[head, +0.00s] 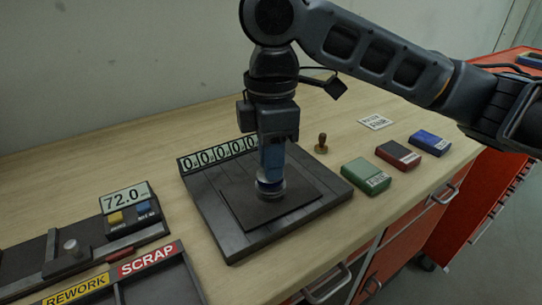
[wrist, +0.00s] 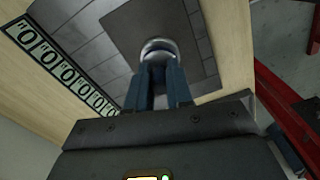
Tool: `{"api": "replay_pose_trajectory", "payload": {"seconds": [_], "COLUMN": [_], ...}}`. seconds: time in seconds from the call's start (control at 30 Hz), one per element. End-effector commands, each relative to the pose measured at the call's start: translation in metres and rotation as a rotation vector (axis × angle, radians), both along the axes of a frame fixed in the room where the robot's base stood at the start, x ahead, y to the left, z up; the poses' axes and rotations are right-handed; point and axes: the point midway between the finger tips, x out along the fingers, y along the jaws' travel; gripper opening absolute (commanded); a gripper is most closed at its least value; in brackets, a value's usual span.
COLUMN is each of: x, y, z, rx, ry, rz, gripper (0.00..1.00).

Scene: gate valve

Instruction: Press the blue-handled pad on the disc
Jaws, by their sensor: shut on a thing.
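My gripper (wrist: 160,70) points down over a dark square plate on the bench. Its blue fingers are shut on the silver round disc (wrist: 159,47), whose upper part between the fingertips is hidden. In the head view the disc (head: 270,194) sits low at the plate's middle; I cannot tell whether it touches.
The dark base (head: 232,246) carries a counter strip (head: 220,155) reading zeros. A red block (head: 398,154), a green block (head: 366,177) and a brown knobbed stamp (head: 321,144) are at right. A 72.0 display (head: 125,198) and a REWORK/SCRAP tray (head: 160,285) are at left.

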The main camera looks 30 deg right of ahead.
Motion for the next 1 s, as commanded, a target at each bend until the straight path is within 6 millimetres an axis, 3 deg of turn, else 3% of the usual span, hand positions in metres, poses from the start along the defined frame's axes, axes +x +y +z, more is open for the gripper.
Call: {"api": "replay_pose_trajectory", "payload": {"seconds": [1.0], "x": [0.0], "y": [0.0], "z": [-0.011], "rx": [0.0], "ry": [0.0], "rz": [0.0], "gripper": [0.0]}}
